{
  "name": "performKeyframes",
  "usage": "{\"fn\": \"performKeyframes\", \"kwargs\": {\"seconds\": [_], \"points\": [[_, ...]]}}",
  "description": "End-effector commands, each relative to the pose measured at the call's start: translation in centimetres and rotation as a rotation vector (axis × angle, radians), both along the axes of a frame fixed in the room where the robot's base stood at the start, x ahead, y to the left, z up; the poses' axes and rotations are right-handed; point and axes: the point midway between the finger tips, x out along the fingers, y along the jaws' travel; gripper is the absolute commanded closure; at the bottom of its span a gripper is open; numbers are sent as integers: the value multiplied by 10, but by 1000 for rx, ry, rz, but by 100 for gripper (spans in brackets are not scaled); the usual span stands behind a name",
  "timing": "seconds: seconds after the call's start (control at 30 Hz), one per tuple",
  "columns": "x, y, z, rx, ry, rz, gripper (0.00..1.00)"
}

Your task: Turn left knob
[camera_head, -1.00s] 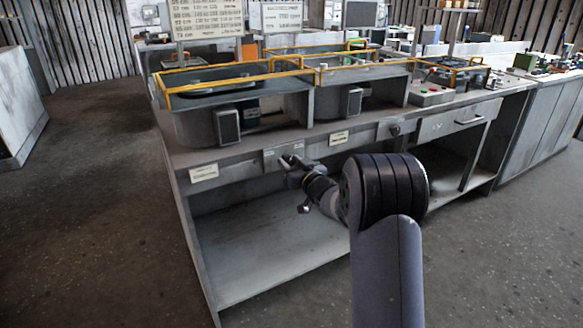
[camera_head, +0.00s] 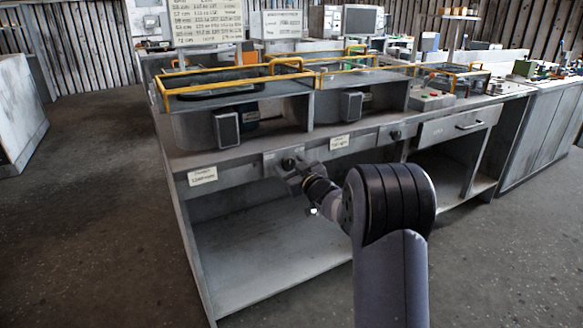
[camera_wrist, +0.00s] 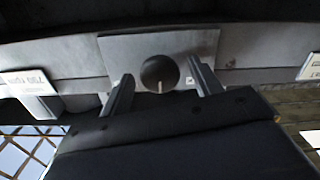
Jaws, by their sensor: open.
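The left knob (camera_head: 288,163) is a dark round knob on a grey plate on the front panel of the workbench. In the wrist view the knob (camera_wrist: 159,73) is centred at the far end of my gripper, with a pale mark on its lower part. My gripper (camera_wrist: 161,86) is open, with one finger on each side of the knob and a gap on both sides. In the head view my gripper (camera_head: 294,173) is just in front of the knob and partly overlaps its plate. The right knob (camera_head: 395,134) is farther right on the same panel.
White labels (camera_head: 202,176) and (camera_head: 339,142) flank the knob on the panel. Yellow rails (camera_head: 230,80) stand above the bench top. A drawer (camera_head: 458,124) is at the right. The lower shelf (camera_head: 270,250) is empty, and the floor in front is clear.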

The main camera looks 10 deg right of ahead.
Motion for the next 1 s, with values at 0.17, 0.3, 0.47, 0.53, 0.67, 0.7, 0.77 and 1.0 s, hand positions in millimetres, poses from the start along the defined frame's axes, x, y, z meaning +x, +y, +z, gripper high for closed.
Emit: {"fn": "performKeyframes", "kwargs": {"seconds": [0.17,0.3,0.47,0.53,0.67,0.7,0.77,1.0], "points": [[0,0,0,1,0,0,40],[-7,-3,0,1,1,0,40],[-29,-10,0,0,2,-2,40],[-42,-15,1,1,1,-2,40],[-65,-22,1,1,2,-3,40],[-71,-24,1,0,0,-2,40],[-80,-26,0,0,2,-1,40],[-101,-33,0,0,0,0,40]]}}
